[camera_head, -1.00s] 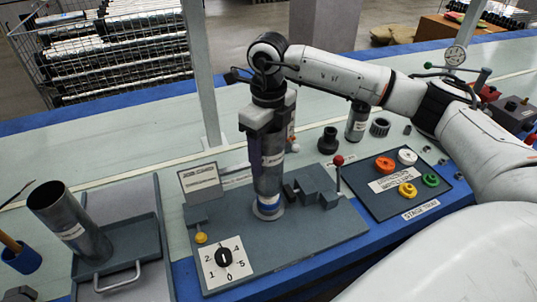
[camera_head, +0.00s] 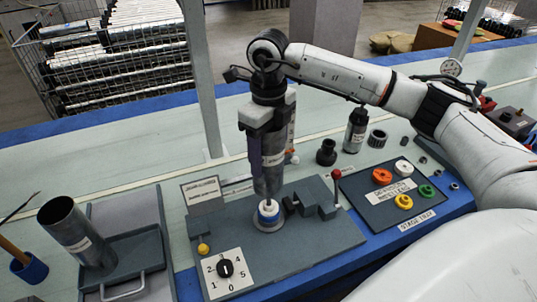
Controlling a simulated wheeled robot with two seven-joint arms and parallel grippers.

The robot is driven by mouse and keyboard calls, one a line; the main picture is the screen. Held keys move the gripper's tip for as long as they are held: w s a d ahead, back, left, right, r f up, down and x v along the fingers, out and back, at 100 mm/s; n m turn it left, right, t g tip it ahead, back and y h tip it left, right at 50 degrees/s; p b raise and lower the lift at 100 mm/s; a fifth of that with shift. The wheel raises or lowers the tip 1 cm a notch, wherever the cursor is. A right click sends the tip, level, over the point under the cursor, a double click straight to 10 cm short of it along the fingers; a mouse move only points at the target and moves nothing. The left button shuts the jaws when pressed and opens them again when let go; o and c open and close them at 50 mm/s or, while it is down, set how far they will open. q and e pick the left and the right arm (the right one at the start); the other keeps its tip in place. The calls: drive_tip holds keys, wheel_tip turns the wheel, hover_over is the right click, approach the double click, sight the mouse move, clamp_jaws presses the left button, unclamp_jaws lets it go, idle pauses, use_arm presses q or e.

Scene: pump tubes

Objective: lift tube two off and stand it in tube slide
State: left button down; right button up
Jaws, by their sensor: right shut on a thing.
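My right gripper (camera_head: 270,143) points down and is shut on a grey metal tube (camera_head: 268,182), which I take to be tube two. The tube is upright, directly above a white and blue plug (camera_head: 268,208) on a pale round seat of the grey base plate (camera_head: 310,250). The plug's upper part shows below the tube's lower end; whether they still overlap is hard to tell. At the left, a wide metal tube (camera_head: 75,232) leans in a grey tray with a handle (camera_head: 128,270). Which part is the tube slide is not clear. My left gripper is out of view.
The base plate carries a numbered dial (camera_head: 226,268), a grey stepped block (camera_head: 314,197) and a red-knobbed lever (camera_head: 337,178). Right of it is a tray of coloured rings (camera_head: 410,215). A grey post (camera_head: 205,85) stands behind. A blue cup (camera_head: 32,268) is far left.

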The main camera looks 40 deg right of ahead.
drive_tip(key=shift+r+p, duration=0.45)
drive_tip(key=shift+r, duration=0.4)
drive_tip(key=shift+r+p, duration=1.7)
drive_tip(key=shift+r, duration=0.65)
